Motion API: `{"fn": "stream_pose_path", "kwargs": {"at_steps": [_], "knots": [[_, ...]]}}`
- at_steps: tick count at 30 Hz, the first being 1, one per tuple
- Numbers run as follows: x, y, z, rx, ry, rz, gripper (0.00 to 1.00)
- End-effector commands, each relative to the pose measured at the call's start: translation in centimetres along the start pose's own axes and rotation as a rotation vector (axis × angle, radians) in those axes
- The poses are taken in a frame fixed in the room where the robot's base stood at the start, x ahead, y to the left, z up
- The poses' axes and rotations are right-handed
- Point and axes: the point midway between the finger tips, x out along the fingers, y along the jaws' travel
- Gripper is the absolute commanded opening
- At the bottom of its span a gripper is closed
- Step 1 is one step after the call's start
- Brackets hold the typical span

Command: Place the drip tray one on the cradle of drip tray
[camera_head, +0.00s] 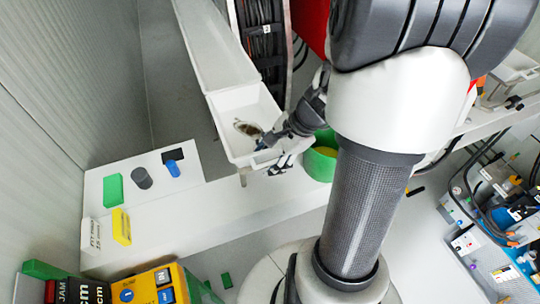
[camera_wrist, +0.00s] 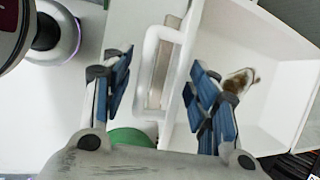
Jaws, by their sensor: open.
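The drip tray (camera_head: 222,110) looks like a white open box with a brown stain inside, on the left of my arm in the head view. In the wrist view its white wall and floor (camera_wrist: 265,60) fill the right side. A white loop handle (camera_wrist: 150,65) stands out from its near side. My gripper (camera_wrist: 160,95) is open, with its blue-padded fingers on either side of the handle. The right finger overlaps the tray wall in the picture; contact cannot be told. In the head view my gripper (camera_head: 279,165) is at the tray's near right corner. I cannot make out the cradle for certain.
A white bench (camera_head: 190,212) holds green, grey, blue and yellow items at its left. A green bucket (camera_head: 320,163) stands right beside my gripper. A long white trough (camera_head: 212,45) runs behind the tray. Pump equipment (camera_head: 490,215) is at the right.

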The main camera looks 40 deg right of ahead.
Motion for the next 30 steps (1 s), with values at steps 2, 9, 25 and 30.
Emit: {"fn": "stream_pose_path", "kwargs": {"at_steps": [2,9,25,30], "knots": [[0.0,0.0,0.0,0.000,0.000,0.000,0.54],[-0.7,-0.2,0.1,0.000,0.001,-0.002,0.54],[-10.9,-0.2,0.1,0.000,0.002,-0.004,0.54],[-12.1,-0.1,0.1,0.000,0.001,-0.001,0.54]]}}
